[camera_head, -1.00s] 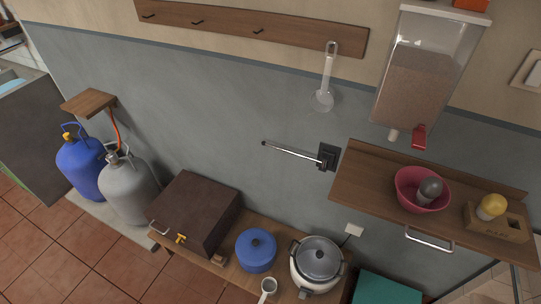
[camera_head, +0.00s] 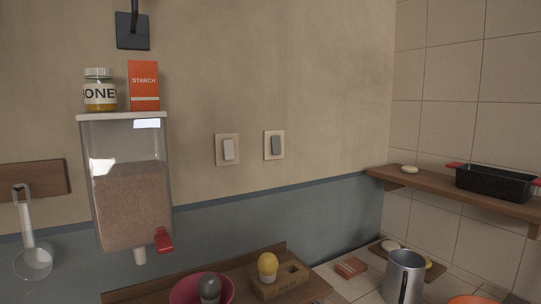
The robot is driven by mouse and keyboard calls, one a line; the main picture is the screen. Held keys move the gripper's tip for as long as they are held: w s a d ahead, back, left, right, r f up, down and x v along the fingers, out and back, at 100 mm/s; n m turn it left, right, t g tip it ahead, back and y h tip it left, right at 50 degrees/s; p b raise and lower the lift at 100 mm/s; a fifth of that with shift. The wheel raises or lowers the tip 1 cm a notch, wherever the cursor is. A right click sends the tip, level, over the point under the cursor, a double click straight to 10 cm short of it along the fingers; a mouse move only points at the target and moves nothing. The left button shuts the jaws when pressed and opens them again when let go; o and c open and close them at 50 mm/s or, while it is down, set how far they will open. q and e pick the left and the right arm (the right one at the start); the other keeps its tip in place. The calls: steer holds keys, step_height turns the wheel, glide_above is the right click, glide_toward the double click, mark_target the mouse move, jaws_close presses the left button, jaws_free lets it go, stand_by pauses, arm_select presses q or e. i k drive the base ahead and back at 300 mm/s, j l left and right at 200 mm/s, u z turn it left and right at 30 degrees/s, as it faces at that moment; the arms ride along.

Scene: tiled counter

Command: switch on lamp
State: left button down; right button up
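Two wall switches sit side by side on the beige wall. The left switch (camera_head: 228,150) has a beige frame and a pale grey rocker. The right switch (camera_head: 274,145) has a similar frame and a darker grey rocker. No lit lamp shows. Neither of my grippers is in view.
A grain dispenser (camera_head: 130,190) with a red tap hangs left of the switches, with a honey jar (camera_head: 99,92) and a starch box (camera_head: 144,86) on top. A wooden shelf (camera_head: 150,291) is below. A black pan (camera_head: 495,184) stands on the right shelf. The wall around the switches is clear.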

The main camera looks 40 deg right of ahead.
mark_target(228, 144)
steer(key=z, duration=1.15)
steer(key=i+l+u, duration=0.1)
steer(key=l+u, duration=0.15)
steer(key=u, duration=0.15)
steer(key=l+u, duration=0.35)
